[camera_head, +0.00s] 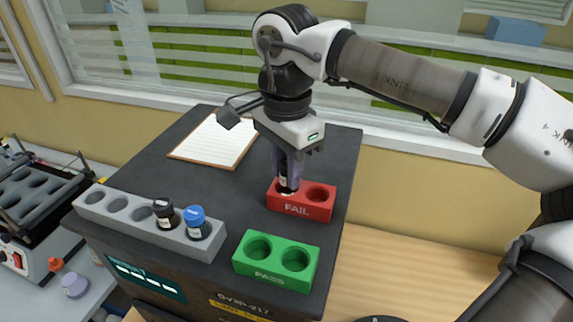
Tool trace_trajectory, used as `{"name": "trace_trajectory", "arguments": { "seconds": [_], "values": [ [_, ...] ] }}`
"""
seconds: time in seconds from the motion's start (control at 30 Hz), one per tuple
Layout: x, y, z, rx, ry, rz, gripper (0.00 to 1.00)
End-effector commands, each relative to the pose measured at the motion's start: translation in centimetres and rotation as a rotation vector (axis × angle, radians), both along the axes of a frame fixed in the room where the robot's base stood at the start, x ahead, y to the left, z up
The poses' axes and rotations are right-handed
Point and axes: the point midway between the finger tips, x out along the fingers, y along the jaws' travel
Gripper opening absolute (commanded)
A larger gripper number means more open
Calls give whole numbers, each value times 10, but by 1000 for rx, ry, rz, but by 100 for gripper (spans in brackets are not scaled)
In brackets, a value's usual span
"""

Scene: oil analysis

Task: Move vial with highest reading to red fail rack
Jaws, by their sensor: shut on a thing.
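The red FAIL rack (303,209) stands on the dark machine top, with its right hole (318,194) empty. My gripper (289,184) points down over the left hole of this rack. It is shut on a dark vial (284,185), which is mostly hidden between the fingers. The vial's lower end is at the left hole; I cannot tell how deep it sits. A grey rack (150,228) at the front left holds a black-capped vial (165,214) and a blue-capped vial (198,223). Its other holes look empty.
A green PASS rack (273,276) with two empty holes stands in front of the red rack. A clipboard with paper (215,140) lies at the back left. A window (200,55) is behind. A wooden surface (420,270) lies to the right.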

Motion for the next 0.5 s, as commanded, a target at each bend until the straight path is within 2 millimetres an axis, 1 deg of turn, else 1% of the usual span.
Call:
{"name": "trace_trajectory", "arguments": {
  "seconds": [0.5],
  "values": [
    [0, 0, -10, 0, 0, 0, 0]
  ]
}}
